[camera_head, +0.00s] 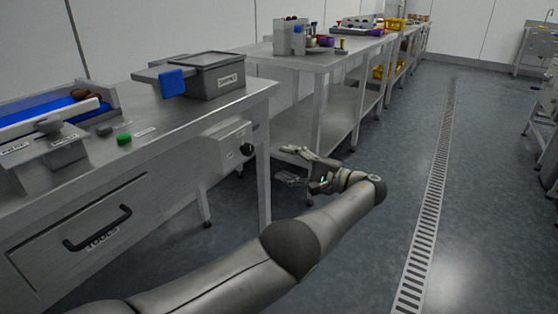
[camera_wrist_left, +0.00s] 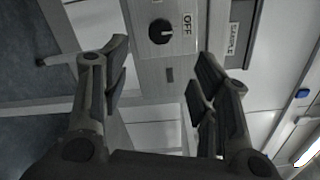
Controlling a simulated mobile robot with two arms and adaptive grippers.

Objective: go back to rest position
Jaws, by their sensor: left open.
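My left gripper (camera_head: 288,166) is open and empty in the head view. It is held in the air beside the front right corner of the near steel bench (camera_head: 185,120), below the bench top. In the left wrist view its two fingers (camera_wrist_left: 157,85) stand wide apart with nothing between them. Beyond them is a control box with a black knob (camera_wrist_left: 161,31) marked OFF. The same control box (camera_head: 226,141) is on the bench's side in the head view. My right gripper is in neither view.
The near bench carries a grey SAMPLE box (camera_head: 217,80), a blue-lined tray (camera_head: 60,112), a green button (camera_head: 124,139) and a drawer marked TOOLS (camera_head: 95,225). A second steel table (camera_head: 300,62) stands behind. The floor to the right, with a drain grate (camera_head: 432,190), is clear.

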